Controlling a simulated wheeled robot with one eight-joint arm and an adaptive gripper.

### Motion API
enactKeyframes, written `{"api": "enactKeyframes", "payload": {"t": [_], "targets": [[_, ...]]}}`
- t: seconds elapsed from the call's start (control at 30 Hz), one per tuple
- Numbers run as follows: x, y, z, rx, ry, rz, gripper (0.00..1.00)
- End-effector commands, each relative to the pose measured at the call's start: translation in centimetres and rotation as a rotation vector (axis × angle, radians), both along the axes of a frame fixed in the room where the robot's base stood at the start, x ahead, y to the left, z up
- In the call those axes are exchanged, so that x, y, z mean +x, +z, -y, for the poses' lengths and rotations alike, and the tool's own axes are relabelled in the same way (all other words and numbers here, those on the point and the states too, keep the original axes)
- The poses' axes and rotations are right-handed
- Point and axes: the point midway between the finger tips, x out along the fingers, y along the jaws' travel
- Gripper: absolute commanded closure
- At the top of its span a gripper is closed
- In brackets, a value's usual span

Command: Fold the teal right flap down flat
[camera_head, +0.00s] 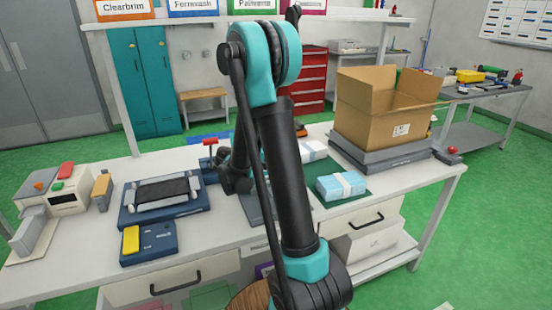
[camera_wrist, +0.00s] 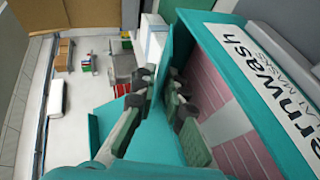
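In the wrist view, a teal carton with a white label reading "rnwash" and "AL MASKS" (camera_wrist: 262,70) fills the right side. Its interior shows pinkish contents (camera_wrist: 210,85). Teal panels stand at its edge, one upright (camera_wrist: 168,125) and one at the lower left (camera_wrist: 105,120); I cannot tell for certain which is the right flap. My gripper (camera_wrist: 155,148) has its two green-padded fingers apart, one on each side of the upright teal panel, the right one over the carton's opening. Contact is unclear. In the head view my arm hides the carton and the gripper.
An open brown box (camera_head: 385,118) stands on a grey platform at the bench's right. A dark blue device (camera_head: 165,200), a yellow-topped unit (camera_head: 148,242) and a button box (camera_head: 68,197) occupy the left.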

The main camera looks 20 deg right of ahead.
Motion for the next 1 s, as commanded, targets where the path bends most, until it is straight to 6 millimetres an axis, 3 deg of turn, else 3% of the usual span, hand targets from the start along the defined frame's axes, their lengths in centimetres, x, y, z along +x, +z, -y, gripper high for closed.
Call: {"api": "enactKeyframes", "payload": {"t": [0.47,1.0], "targets": [[-0.2,0.3,-0.7,0.0,0.002,0.0,0.77],[-4.3,3.6,-8.8,0.001,0.003,0.0,0.77]]}}
